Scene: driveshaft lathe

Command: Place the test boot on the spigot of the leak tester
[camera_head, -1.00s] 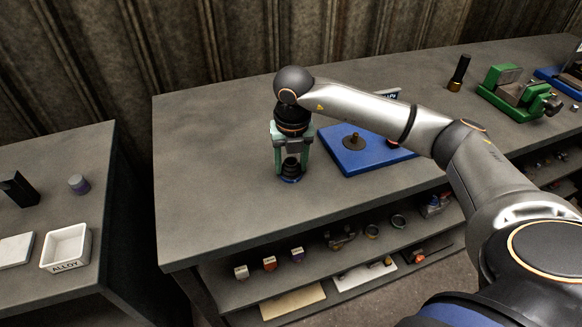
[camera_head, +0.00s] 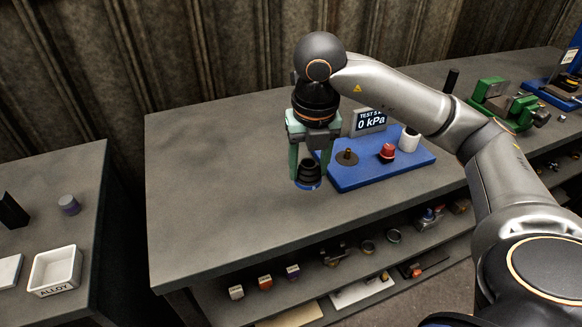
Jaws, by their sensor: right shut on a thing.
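The test boot (camera_head: 309,172) is a black ribbed, tapered piece with a blue ring at its lower end. My right gripper (camera_head: 310,165) points down and is shut on it, with a greenish finger on each side. The boot is upright and appears raised above the bench, just left of the leak tester. The leak tester (camera_head: 375,175) is a blue plate with a display reading 0 kPa (camera_head: 370,121). Its spigot (camera_head: 346,156) is a short brass-coloured post on a dark disc, bare, to the right of the boot. My left gripper is not in view.
The tester also carries a red knob (camera_head: 387,152) and a white cylinder (camera_head: 409,140). A green vise (camera_head: 508,105) stands farther right. The grey bench (camera_head: 215,190) is clear on the left. A white ALLOY tray (camera_head: 55,270) is on the separate left table.

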